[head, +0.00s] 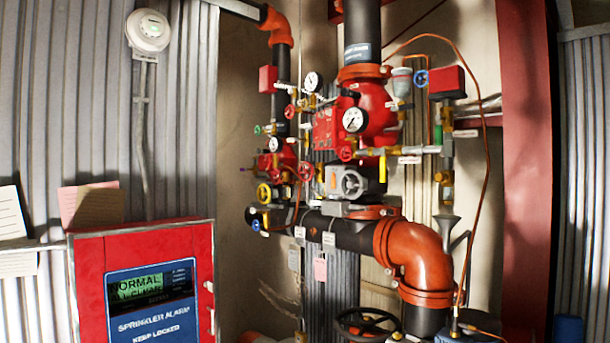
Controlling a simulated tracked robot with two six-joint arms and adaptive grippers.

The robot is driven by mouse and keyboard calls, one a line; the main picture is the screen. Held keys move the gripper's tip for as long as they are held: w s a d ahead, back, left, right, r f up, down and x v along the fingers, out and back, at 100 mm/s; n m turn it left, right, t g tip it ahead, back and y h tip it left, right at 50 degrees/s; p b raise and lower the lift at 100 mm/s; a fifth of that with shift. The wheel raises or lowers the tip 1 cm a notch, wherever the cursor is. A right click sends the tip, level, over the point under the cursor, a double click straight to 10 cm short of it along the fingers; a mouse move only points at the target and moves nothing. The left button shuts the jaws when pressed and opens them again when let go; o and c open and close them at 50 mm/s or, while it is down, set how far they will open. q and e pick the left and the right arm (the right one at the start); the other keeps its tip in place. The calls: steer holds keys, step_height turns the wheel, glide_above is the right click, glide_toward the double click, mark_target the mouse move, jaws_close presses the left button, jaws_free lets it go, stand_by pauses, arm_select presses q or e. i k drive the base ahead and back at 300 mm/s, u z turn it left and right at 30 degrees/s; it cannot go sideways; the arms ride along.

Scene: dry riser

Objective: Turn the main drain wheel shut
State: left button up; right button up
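Several handwheels show on the riser pipework in the head view, and I cannot read a tag that marks one as the main drain wheel. A large black handwheel (366,323) is at the bottom, cut by the frame edge. Whether any valve is open or shut cannot be told. Neither of my grippers is in view.
A red sprinkler alarm panel (88,257) reading NORMAL stands at the lower left. An orange elbow (418,262) and a thin copper line (487,190) are at the right. Pressure gauges (353,120) stick out from the riser. A red column (527,150) stands right.

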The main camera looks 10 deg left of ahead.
mark_target(306, 172)
steer(key=u, duration=0.05)
steer(key=i, duration=1)
steer(key=z, duration=0.05)
